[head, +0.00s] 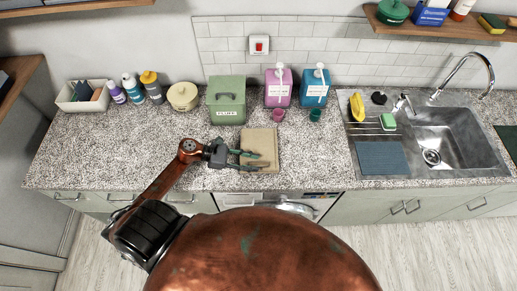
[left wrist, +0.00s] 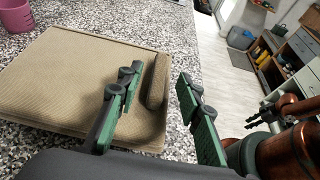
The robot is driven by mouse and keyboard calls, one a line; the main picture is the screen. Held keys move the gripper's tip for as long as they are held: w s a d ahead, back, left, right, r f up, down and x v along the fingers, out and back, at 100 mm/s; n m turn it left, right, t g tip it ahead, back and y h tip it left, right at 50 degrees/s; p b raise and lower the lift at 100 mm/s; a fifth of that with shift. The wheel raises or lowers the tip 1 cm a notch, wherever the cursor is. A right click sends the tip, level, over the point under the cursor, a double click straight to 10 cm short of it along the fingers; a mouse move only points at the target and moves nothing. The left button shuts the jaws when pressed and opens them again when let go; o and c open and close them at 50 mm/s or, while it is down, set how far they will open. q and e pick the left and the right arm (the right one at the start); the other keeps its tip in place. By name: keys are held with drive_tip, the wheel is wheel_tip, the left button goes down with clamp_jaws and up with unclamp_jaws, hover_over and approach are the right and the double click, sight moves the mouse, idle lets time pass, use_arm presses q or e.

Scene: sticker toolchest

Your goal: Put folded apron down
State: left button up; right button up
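The folded apron (head: 262,142) is a flat beige square of cloth on the speckled counter, in front of the green box. It fills the left of the left wrist view (left wrist: 65,80), with a small raised roll near one edge. My left gripper (head: 257,161) is at the apron's front part, its fingers spread apart. In the left wrist view its fingers (left wrist: 160,78) stand either side of the raised roll, with a gap to the outer finger.
Behind the apron stand a green lidded box (head: 226,102), a pink dispenser (head: 278,90) and a blue one (head: 315,92), with a pink cup (head: 278,115) and a green cup (head: 315,115). The sink (head: 450,140) is right.

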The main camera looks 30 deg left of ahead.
use_arm(q)
drive_tip(key=shift+x, duration=0.85)
drive_tip(key=shift+c, duration=0.2)
drive_tip(key=shift+w, duration=0.1)
clamp_jaws()
